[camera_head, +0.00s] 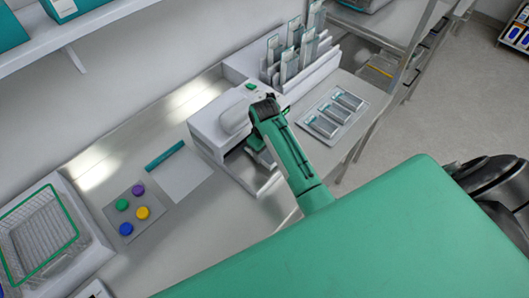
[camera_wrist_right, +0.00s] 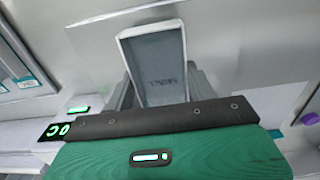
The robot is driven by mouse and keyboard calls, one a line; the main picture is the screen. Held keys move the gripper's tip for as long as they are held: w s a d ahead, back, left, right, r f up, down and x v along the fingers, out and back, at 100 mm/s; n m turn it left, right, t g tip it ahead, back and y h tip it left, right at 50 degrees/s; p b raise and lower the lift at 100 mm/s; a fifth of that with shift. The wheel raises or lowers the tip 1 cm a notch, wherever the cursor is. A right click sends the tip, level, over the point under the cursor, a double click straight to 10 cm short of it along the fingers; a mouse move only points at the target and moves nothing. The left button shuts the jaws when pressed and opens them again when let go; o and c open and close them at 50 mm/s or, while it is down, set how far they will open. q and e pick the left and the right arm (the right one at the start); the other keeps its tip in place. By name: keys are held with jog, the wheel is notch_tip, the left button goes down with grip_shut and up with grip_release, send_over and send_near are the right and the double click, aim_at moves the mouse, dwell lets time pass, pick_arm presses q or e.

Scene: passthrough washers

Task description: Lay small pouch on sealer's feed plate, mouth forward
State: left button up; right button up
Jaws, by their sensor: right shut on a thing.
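The small pouch (camera_wrist_right: 152,62), a pale frame around a grey-blue face with faint lettering, is between the fingers of my right gripper (camera_wrist_right: 160,98) in the right wrist view. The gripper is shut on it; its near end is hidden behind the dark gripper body. In the head view, my right gripper (camera_head: 261,156) hangs beside the white sealer (camera_head: 208,132), over the feed plate area (camera_head: 268,186). My green arm covers part of it there, and the pouch cannot be made out. Whether the pouch touches the plate cannot be told. My left gripper is out of view.
A tray (camera_head: 354,121) with several pouches lies right of the sealer. A rack (camera_head: 325,68) of upright pouches stands behind. To the left are a teal bar (camera_head: 165,155), a mat (camera_head: 112,213) with several coloured discs, and a wire basket (camera_head: 38,240).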

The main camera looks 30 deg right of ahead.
aim_at(265, 151)
notch_tip(265, 151, down, 2)
jog(key=shift+f, duration=0.1)
jog(key=o, duration=1)
jog(key=shift+c, duration=0.2)
notch_tip(265, 151, up, 7)
jog(key=b, duration=0.2)
jog(key=shift+w+f+b, duration=0.1)
jog(key=shift+f+b, duration=0.1)
jog(key=shift+b, duration=0.2)
notch_tip(265, 151, up, 4)
jog(key=shift+r+p, duration=0.15)
jog(key=shift+p, duration=0.8)
jog(key=shift+r+p, duration=0.55)
jog(key=shift+r, duration=0.15)
